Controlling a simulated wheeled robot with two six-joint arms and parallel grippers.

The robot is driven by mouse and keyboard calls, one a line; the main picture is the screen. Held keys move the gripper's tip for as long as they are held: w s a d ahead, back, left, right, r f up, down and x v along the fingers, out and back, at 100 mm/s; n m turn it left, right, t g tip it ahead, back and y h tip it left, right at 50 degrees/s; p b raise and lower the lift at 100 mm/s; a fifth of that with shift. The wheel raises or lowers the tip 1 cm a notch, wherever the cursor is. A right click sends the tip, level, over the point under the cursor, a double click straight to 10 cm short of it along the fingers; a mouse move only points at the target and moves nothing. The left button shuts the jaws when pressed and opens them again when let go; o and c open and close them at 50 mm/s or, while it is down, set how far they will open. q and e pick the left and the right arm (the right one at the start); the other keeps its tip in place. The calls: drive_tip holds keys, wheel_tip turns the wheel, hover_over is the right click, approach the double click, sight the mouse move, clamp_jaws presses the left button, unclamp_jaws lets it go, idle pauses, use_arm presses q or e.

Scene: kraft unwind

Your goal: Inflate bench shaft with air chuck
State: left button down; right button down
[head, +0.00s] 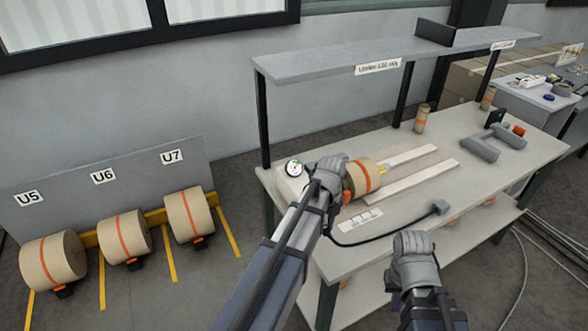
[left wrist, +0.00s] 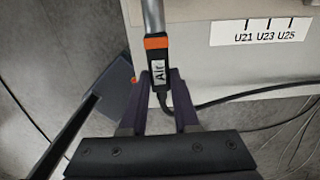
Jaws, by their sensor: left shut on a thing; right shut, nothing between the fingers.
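In the head view my left gripper (head: 330,172) is over the left end of the bench, just left of the kraft roll (head: 363,178) with an orange stripe. It hides the chuck and the bench shaft's end there, so I cannot tell whether they touch. A black hose (head: 385,238) runs to a small grey block (head: 440,207). My right gripper (head: 412,248) is shut and empty in front of the bench.
A round dial gauge (head: 294,168) stands at the bench's left end. A card with slots (head: 360,219) lies near the front edge. Rolls under U5, U6 and U7 (head: 190,215) stand on the floor left.

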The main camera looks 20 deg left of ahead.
use_arm(q)
drive_tip(key=s+d, duration=0.3)
drive_tip(key=d, duration=0.1)
drive_tip(key=shift+s+d, duration=0.35)
idle(0.7)
